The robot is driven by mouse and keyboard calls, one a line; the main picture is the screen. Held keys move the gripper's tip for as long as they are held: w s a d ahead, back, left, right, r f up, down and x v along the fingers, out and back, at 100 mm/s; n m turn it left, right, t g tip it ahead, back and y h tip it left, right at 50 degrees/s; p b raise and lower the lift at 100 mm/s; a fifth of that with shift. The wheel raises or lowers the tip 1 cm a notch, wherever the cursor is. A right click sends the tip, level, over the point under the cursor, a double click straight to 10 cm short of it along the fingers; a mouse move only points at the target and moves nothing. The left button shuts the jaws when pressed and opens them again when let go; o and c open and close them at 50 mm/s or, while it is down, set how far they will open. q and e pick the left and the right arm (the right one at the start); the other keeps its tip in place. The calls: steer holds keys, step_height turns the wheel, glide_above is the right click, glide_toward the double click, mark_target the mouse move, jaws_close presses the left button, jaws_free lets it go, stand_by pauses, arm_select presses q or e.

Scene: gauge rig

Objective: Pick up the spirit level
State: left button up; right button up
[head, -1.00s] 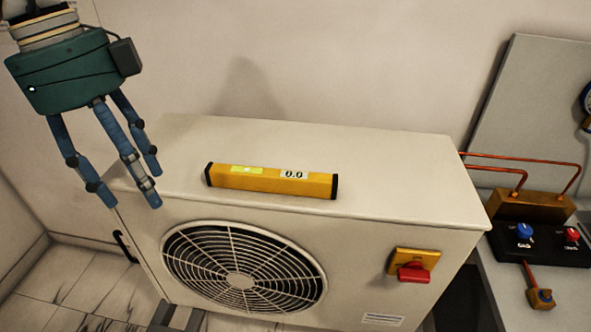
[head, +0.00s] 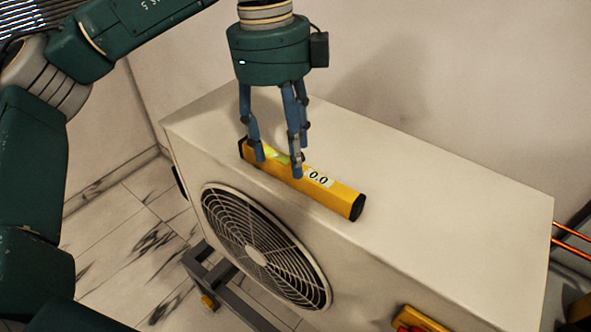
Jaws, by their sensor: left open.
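The yellow spirit level (head: 333,194) with black end caps and a 0.0 display lies flat on top of the white fan unit (head: 440,205), close to its front edge. My left gripper (head: 278,160) points down over the left half of the level. Its blue fingers are open and spread around the bar, and they partly hide the green vial area. I cannot tell whether the fingers touch the level. My right gripper is not in view.
The round fan grille (head: 262,247) is on the unit's front face. A red switch on a yellow plate (head: 415,320) shows at the bottom edge. Copper pipes (head: 571,242) run at the right. The unit's top is clear right of the level.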

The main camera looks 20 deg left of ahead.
arm_select(q)
steer(key=shift+w+d+f, duration=0.1)
steer(key=shift+d+f, duration=0.1)
steer(key=shift+f, duration=0.1)
steer(key=f, duration=0.1)
steer(key=f+p, duration=0.1)
steer(key=f, duration=0.1)
steer(key=f+p, duration=0.1)
steer(key=shift+w+d+f, duration=0.15)
steer(key=shift+w+d, duration=0.05)
steer(key=shift+d, duration=0.1)
steer(key=shift+f, duration=0.3)
steer(key=shift+d+f, duration=0.1)
steer(key=shift+c, duration=0.5)
jaws_close()
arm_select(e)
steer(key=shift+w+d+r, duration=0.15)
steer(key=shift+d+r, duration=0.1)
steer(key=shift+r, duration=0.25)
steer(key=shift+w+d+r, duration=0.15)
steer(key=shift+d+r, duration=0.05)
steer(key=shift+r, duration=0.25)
